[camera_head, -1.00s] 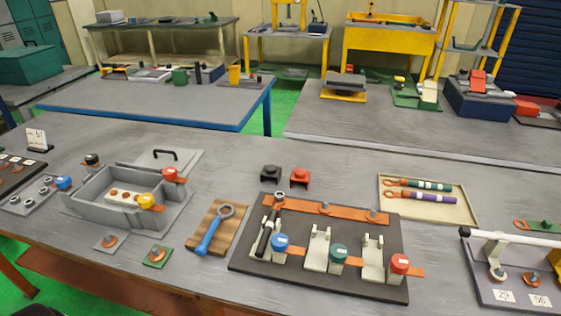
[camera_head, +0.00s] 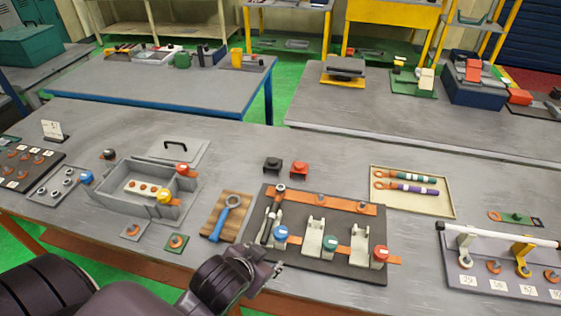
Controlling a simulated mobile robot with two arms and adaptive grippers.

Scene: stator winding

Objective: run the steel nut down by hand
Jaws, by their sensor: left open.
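My left gripper (camera_head: 268,269) comes in from the bottom left, over the front edge of the bench, just short of the dark terminal board (camera_head: 335,264). Its fingers look apart, with nothing seen between them. The board carries an orange bar (camera_head: 342,204) with round fasteners; a grey-topped one (camera_head: 280,189) sits at its left end, above a dark link. Several grey ring-like nuts (camera_head: 56,189) lie on a plate at the left. Which one is the steel nut is too small to tell. My right gripper is not in view.
A blue-handled ring wrench (camera_head: 217,228) lies on a wooden board left of the terminal board. A grey open box (camera_head: 120,203) stands further left. A beige tray (camera_head: 440,208) holds two striped tools. A white bar (camera_head: 500,234) crosses the rack at right.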

